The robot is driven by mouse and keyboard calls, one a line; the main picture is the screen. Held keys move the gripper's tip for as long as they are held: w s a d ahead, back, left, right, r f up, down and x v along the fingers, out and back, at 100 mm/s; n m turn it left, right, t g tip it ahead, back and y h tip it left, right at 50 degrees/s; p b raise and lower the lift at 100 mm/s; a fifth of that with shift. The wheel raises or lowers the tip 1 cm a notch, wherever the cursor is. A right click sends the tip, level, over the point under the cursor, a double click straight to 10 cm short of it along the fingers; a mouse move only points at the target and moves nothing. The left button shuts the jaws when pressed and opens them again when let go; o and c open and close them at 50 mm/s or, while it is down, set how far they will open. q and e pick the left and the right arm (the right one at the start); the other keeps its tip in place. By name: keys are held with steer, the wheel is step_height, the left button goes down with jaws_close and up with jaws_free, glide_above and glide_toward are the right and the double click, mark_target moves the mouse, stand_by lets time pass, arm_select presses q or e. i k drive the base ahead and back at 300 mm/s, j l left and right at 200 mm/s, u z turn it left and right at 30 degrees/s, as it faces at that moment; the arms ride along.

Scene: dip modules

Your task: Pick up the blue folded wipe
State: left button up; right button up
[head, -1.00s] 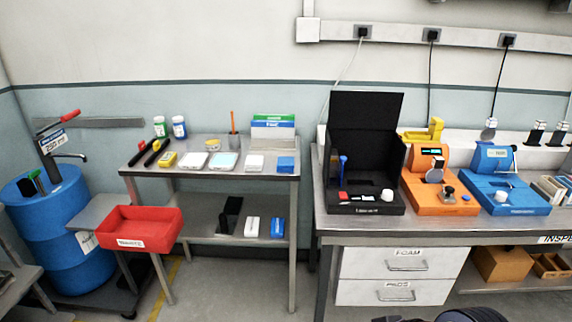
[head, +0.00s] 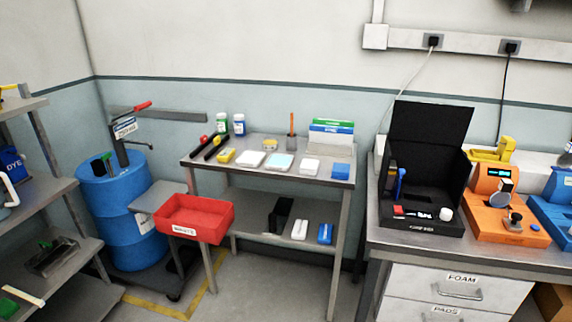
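A small blue folded block, which looks like the blue folded wipe (head: 341,171), lies at the right front of the metal cart's top shelf (head: 265,178). A white folded stack (head: 310,167) lies just left of it. Another blue item (head: 325,234) lies on the cart's lower shelf, beside a white one (head: 300,229). Neither of my grippers is in view.
A red bin (head: 193,218) hangs at the cart's front left, near a blue drum (head: 125,215). A workbench with an open black case (head: 421,212) stands close on the right. Grey shelving (head: 75,255) is at left. Floor before the cart is clear.

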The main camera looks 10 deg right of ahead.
mark_target(340, 170)
steer(key=i+z, duration=0.1)
steer(key=i, duration=0.95)
steer(key=i+j+z, duration=0.1)
steer(key=i, duration=0.9)
